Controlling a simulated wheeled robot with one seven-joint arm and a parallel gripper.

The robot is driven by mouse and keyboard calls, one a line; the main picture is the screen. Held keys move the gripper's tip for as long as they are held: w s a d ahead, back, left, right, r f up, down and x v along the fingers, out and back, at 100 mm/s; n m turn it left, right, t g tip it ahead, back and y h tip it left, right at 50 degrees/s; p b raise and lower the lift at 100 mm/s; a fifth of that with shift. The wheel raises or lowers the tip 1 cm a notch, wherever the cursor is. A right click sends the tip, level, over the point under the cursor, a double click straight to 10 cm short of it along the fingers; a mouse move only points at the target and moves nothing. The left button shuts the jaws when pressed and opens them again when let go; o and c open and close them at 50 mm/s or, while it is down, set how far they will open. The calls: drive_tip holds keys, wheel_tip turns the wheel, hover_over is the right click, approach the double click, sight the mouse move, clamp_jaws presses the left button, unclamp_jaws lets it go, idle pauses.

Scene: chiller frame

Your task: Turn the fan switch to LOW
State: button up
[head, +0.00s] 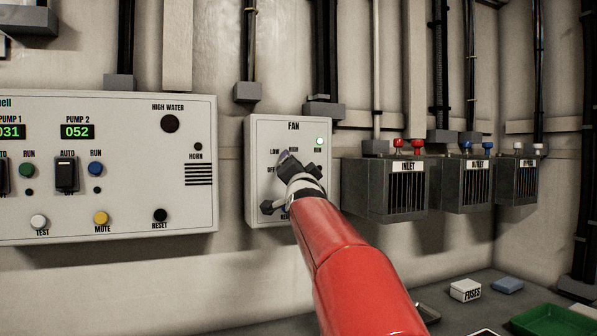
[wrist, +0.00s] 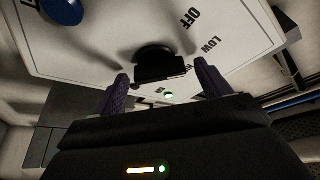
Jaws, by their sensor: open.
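The fan panel (head: 263,135) is a pale box on the wall, labelled FAN, with LOW, HIGH and OFF marks. My gripper (head: 286,158) is in front of it and hides the switch in the head view. In the wrist view the fan switch (wrist: 157,66) is a black rotary knob with a raised grip bar. My open gripper (wrist: 161,74) has one finger on each side of the knob. I cannot tell whether the fingers touch it, nor which mark the knob points to. OFF and LOW are readable beside it; HIGH is partly hidden by a finger.
A lit green lamp (head: 320,141) is at the fan panel's upper right. The pump panel (head: 120,130) is to the left. Grey terminal boxes, including the INLET box (head: 360,190), are close on the right. A fuse box (head: 465,290) and a green tray (head: 553,322) are on the counter below.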

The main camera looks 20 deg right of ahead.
drive_tip(key=b+v, duration=0.1)
drive_tip(key=v, duration=0.6)
drive_tip(key=shift+s, duration=0.4)
drive_tip(key=shift+f, duration=0.1)
